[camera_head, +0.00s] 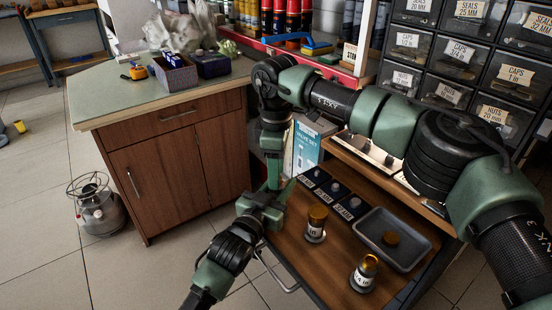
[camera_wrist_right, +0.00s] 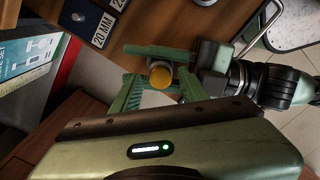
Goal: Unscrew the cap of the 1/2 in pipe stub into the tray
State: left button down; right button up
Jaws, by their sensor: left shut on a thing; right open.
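In the right wrist view a round yellow-brass cap (camera_wrist_right: 160,76) faces the camera. The pipe stub under it is mostly hidden. My left gripper (camera_head: 262,208) is shut on that stub, its arm coming from the lower left. My right gripper (camera_head: 272,188) comes down from above, close to the left one. In the wrist view the right gripper (camera_wrist_right: 158,88) is open, its fingers on either side of the cap; I cannot tell whether they touch it. The grey tray (camera_head: 371,222) stands to the right on the wooden bench, with one round brown-brass piece (camera_head: 391,238) in it.
Two labelled stubs with brass caps stand on the bench, one (camera_head: 317,220) left of the tray and one (camera_head: 365,270) in front. Dark labelled holders (camera_head: 333,189) line up behind. A blue-white box (camera_head: 306,148) stands behind them. A counter (camera_head: 150,95) is at left.

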jog(key=shift+f, duration=0.35)
